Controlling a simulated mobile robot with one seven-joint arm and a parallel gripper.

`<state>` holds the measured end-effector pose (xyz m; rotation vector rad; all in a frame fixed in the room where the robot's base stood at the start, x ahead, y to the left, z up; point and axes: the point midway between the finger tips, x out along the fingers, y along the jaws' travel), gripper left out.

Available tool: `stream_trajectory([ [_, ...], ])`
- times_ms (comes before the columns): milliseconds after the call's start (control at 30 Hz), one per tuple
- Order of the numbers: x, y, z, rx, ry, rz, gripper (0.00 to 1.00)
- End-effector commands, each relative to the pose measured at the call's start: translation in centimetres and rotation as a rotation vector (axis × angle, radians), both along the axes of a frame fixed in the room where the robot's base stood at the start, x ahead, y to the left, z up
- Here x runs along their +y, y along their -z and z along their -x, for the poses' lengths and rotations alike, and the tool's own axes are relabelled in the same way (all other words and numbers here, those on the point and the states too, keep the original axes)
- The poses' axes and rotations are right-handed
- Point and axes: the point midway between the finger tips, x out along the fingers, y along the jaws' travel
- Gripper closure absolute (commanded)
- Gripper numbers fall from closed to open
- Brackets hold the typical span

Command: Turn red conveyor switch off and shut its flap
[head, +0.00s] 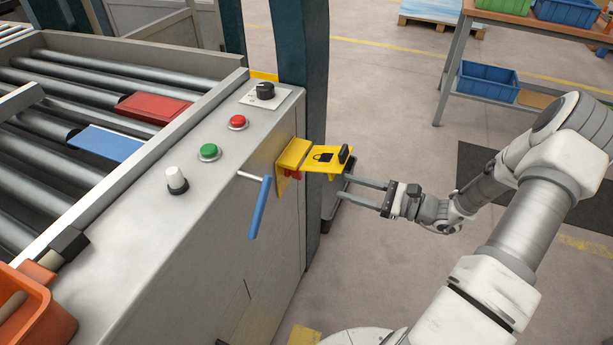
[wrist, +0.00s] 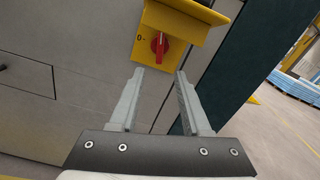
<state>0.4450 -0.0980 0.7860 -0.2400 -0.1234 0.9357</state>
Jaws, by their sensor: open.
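The yellow flap (head: 318,157), with a padlock symbol and a dark tab at its outer end, stands open, sticking out from the machine's side. It also shows at the top of the wrist view (wrist: 175,20). Below it the red conveyor switch (wrist: 160,45) sits on a yellow plate, its handle about upright; a "0" mark is to its left. In the head view only a bit of red (head: 292,175) shows under the flap. My gripper (head: 342,186) is open and empty, below and right of the flap. In the wrist view its fingertips (wrist: 160,71) point at the switch, apart from it.
A blue lever (head: 260,208) sticks out left of the flap. A dark post (head: 318,80) stands behind the flap.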

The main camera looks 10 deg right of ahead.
Motion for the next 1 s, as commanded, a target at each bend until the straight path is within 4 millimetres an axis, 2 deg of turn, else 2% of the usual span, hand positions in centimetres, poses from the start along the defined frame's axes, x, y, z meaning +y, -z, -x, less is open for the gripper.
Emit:
stream_trajectory([
  [33, 1.1, 0.1, -0.7, -0.002, -0.005, -0.001, 0.53],
  [300, 5.8, 0.2, -4.1, -0.001, -0.005, 0.001, 0.53],
  [500, 8.2, 0.1, -5.9, -0.001, -0.003, 0.002, 0.53],
  [700, 9.2, 0.0, -6.7, -0.001, -0.002, 0.002, 0.53],
  [967, 9.3, 0.0, -6.8, -0.001, -0.001, 0.002, 0.53],
  [1000, 9.3, 0.0, -6.8, -0.001, -0.001, 0.002, 0.58],
])
